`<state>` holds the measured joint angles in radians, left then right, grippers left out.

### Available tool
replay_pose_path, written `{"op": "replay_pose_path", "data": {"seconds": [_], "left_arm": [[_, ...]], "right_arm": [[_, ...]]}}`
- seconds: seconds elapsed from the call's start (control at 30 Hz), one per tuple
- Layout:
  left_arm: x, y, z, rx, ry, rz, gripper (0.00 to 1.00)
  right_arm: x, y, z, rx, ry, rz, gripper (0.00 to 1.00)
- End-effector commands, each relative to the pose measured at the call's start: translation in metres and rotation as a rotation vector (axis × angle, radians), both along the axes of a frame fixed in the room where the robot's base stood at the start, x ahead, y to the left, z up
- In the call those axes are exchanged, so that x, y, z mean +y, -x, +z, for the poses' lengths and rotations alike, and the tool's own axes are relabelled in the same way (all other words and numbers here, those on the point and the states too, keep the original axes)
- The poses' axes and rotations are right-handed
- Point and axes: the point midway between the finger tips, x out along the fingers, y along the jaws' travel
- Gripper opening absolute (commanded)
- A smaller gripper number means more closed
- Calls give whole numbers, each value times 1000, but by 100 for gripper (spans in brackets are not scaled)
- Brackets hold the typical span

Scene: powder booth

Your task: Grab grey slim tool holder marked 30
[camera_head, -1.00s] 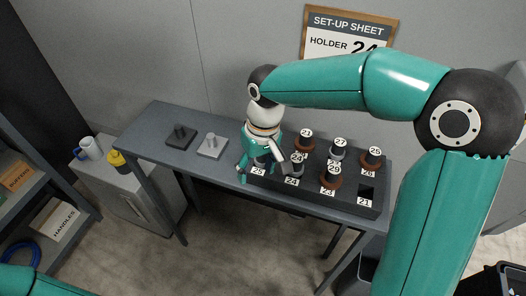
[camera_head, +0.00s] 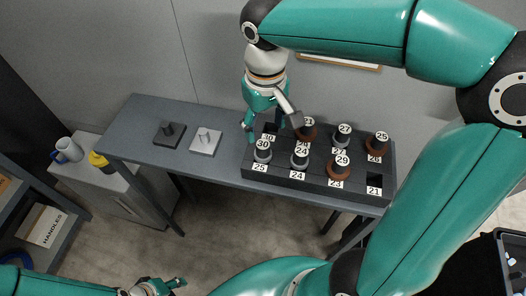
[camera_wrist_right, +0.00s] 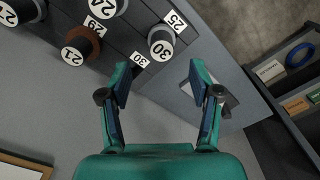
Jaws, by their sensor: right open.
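The grey slim tool holder marked 30 (camera_head: 263,152) stands upright in the front left slot of the dark rack (camera_head: 316,188), at the slot label 25. It also shows in the right wrist view (camera_wrist_right: 162,42), with its white 30 cap facing the camera. My right gripper (camera_head: 271,124) is open and empty, over the back left of the rack, behind the holder. In the right wrist view my right gripper's fingers (camera_wrist_right: 159,80) are spread, with the holder just beyond them and not between them. My left gripper (camera_head: 155,287) shows partly at the bottom edge.
Holder 24 (camera_head: 301,157) stands right of holder 30, and brown holder 21 (camera_head: 307,130) stands close to the right gripper's finger. The back left slot, labelled 30 (camera_wrist_right: 140,60), looks empty. Two square plates with pegs, one dark (camera_head: 169,134) and one light (camera_head: 206,141), lie left of the rack.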

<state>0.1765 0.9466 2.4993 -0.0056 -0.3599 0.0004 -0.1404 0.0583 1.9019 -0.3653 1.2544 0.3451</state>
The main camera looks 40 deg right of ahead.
Motion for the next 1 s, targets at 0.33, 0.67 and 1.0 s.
{"op": "replay_pose_path", "data": {"seconds": [0.33, 0.67, 1.0], "left_arm": [[0, 0, 0, -1, 0, 0, 40], [0, 0, 8, -1, 0, 0, 40], [0, 0, 8, -1, 0, 0, 40]], "right_arm": [[-1, 0, -33, 0, 0, -3, 63], [0, -5, -75, 4, 1, -4, 63], [0, -5, -83, -1, 0, -3, 62]]}}
